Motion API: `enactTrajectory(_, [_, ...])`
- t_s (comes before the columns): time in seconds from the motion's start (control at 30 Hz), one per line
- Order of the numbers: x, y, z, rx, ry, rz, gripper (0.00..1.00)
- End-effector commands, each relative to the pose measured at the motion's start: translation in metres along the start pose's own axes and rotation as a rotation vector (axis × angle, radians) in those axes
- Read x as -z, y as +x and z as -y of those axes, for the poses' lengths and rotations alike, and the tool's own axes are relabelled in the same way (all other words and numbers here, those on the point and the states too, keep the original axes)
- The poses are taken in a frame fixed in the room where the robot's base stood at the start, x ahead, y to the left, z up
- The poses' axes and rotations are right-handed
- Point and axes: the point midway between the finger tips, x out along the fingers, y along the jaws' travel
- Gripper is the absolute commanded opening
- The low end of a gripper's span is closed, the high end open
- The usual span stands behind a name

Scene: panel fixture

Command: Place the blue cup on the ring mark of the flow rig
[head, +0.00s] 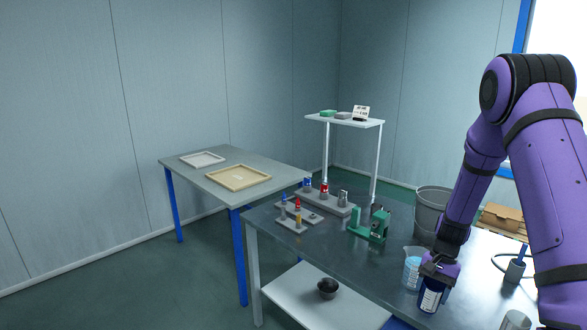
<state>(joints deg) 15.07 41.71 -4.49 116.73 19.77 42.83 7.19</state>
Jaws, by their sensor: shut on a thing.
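My gripper (438,271) is at the near right part of the dark table, pointing down. The fixtures on the table are a grey block with blue and red fittings (328,201), a grey plate with coloured pegs (297,216) and a green bracket (370,226). I cannot tell which is the flow rig, and no ring mark can be made out.
A beaker of blue liquid (412,270) stands close left of my gripper. A grey bucket (433,207) is behind it. A black bowl (327,288) sits on the lower shelf. A side table holds a wooden tray (238,178). The middle of the dark table (340,252) is clear.

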Motion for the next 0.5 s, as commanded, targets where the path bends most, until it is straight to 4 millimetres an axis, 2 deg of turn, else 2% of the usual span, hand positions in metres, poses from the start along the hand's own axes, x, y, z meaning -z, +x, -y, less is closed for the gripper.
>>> enactTrajectory(0.03, [-0.003, 0.005, 0.019, -0.037, -0.09, 0.002, 0.38])
enactTrajectory(0.2, [-0.011, 0.02, 0.071, -0.16, -0.37, 0.012, 0.38])
enactTrajectory(0.3, [-0.017, 0.027, 0.096, -0.22, -0.502, 0.016, 0.38])
enactTrajectory(0.5, [-0.025, 0.036, 0.125, -0.296, -0.66, 0.022, 0.38])
